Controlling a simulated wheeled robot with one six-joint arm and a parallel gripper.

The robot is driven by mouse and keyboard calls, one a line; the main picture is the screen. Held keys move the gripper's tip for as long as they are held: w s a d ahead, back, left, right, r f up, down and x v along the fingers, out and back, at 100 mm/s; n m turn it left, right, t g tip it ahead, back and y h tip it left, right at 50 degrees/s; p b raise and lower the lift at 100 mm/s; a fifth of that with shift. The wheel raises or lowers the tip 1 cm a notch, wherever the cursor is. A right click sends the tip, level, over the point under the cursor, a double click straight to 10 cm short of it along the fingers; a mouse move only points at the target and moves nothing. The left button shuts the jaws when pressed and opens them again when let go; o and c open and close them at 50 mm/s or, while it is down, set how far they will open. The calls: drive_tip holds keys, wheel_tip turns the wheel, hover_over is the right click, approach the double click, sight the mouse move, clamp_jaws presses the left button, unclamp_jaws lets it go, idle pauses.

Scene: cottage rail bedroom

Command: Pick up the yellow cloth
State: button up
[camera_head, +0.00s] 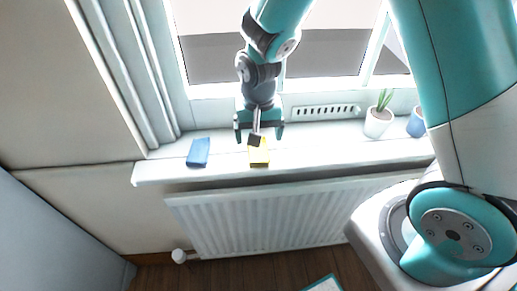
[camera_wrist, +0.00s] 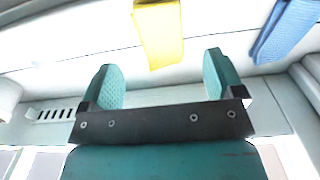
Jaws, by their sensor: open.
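The yellow cloth (camera_head: 259,157) is a small folded piece lying on the white windowsill, near its front edge. It also shows at the top of the wrist view (camera_wrist: 160,34), just beyond the fingertips and roughly between them. My gripper (camera_head: 259,136) is above the sill at the cloth, with its jaws apart. In the wrist view its two teal fingers (camera_wrist: 160,78) are spread and nothing is between them. My wrist hides part of the cloth in the head view.
A blue cloth (camera_head: 198,152) lies on the windowsill (camera_head: 330,150) to the left. A white potted plant (camera_head: 378,122) and a blue pot (camera_head: 416,124) stand to the right. A vent (camera_head: 326,112) and window are behind; a radiator (camera_head: 270,218) is below the sill.

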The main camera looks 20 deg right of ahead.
sight(259, 151)
drive_tip(key=shift+f+p, duration=0.65)
drive_tip(key=shift+f, duration=2.15)
drive_tip(key=shift+c, duration=0.2)
drive_tip(key=c, duration=1)
